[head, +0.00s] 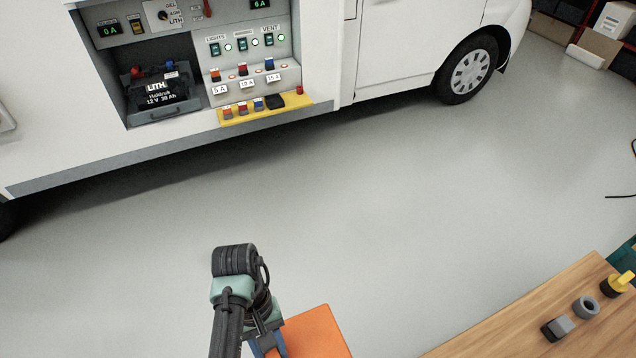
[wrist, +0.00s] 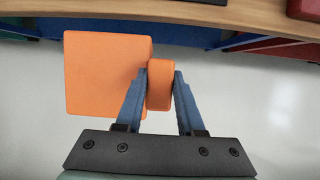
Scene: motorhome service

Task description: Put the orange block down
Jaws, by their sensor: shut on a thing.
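The orange block (head: 314,334) is at the bottom middle of the head view, at the end of my arm. In the wrist view it shows a wide square part (wrist: 103,75) to the left and a narrow rounded part (wrist: 159,85) to the right. My gripper (wrist: 160,84) has its blue fingers shut on that narrow part, and the wide part lies outside the left finger. In the head view my gripper (head: 268,346) is partly hidden by my wrist. Grey floor shows around the block; its height above the floor cannot be told.
A wooden bench (head: 540,308) is at lower right, with a dark grey block (head: 558,328), a grey ring (head: 586,307) and a yellow-and-black part (head: 618,284). The white motorhome (head: 395,45) with its open battery bay (head: 160,85) and yellow shelf (head: 265,111) stands beyond. Open floor lies between.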

